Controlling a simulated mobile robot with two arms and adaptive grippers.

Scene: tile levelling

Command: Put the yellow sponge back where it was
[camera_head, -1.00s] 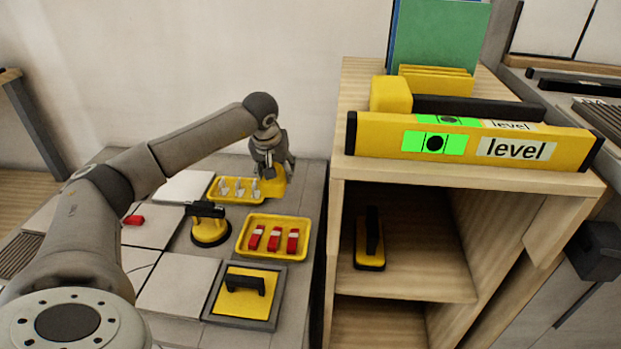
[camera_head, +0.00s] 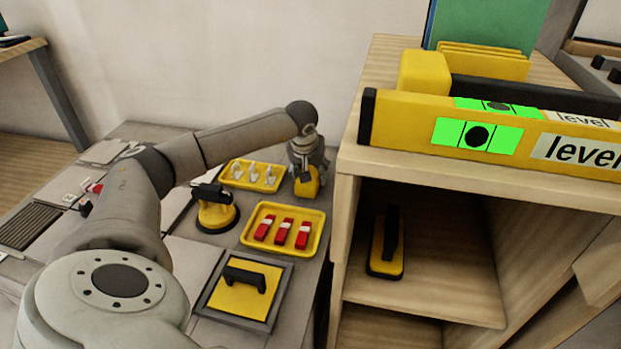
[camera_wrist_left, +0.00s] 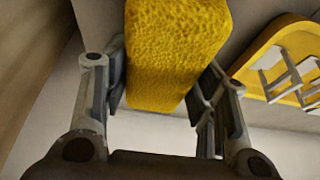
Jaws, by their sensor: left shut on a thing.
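The yellow sponge (camera_head: 307,184) is between the fingers of my left gripper (camera_head: 307,168), at the back right of the tiled worktop. In the left wrist view the sponge (camera_wrist_left: 175,50) fills the top middle, with a finger pressed on each side. My left gripper is shut on it. In the head view the gripper hides the sponge's upper part. I cannot tell whether its underside touches the worktop. My right gripper is in neither view.
A yellow tray of white clips (camera_head: 252,187) is just left of the sponge. A tray of red wedges (camera_head: 248,240) lies in front. A suction cup (camera_head: 216,215) and a yellow trowel (camera_head: 243,295) are nearby. The wooden shelf (camera_head: 410,170) bearing the level (camera_head: 400,128) stands to the right.

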